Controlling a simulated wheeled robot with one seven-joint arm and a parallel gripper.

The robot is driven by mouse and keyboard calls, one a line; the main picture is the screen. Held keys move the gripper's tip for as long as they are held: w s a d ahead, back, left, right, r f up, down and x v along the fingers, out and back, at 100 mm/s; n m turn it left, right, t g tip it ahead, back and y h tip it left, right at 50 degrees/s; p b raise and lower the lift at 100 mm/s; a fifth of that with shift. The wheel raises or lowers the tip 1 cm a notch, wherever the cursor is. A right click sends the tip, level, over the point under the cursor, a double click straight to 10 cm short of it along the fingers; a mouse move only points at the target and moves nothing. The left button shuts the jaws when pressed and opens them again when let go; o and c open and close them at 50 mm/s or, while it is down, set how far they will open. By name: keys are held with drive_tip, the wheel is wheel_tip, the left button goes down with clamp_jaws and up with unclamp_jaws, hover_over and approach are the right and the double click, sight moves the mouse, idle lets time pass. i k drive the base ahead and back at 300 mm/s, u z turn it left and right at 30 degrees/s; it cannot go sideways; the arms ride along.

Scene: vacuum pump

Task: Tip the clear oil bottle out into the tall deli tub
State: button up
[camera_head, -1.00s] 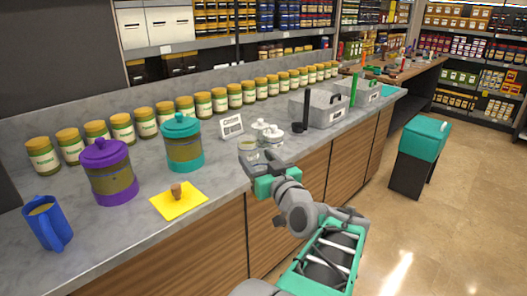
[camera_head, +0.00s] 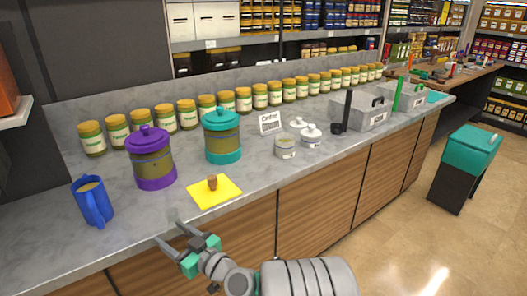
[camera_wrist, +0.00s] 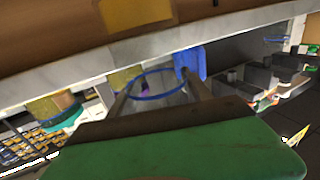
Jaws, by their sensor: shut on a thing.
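My gripper (camera_head: 172,236) is in front of the counter's front edge, below and right of the blue mug. In the wrist view my gripper (camera_wrist: 160,92) is shut on a clear container with a blue rim (camera_wrist: 163,96), seen from above its open mouth. The held container hardly shows in the head view, and whether it holds oil I cannot tell. A purple-lidded tub (camera_head: 152,165) and a teal-lidded tub (camera_head: 222,140) stand upright on the counter, both with brownish content. Which vessel is the tall deli tub I cannot tell.
The counter (camera_head: 140,225) also bears a blue mug (camera_head: 93,203), a yellow sheet (camera_head: 222,195) with a small brown thing, small lidded jars (camera_head: 285,147), grey boxes (camera_head: 357,112) and a row of yellow-lidded jars (camera_head: 243,99). A teal-lidded bin (camera_head: 466,155) stands on the floor.

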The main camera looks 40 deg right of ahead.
sight(284, 148)
drive_tip(key=u, duration=2.85)
drive_tip(key=k, duration=2.1)
drive_tip(key=z, duration=0.75)
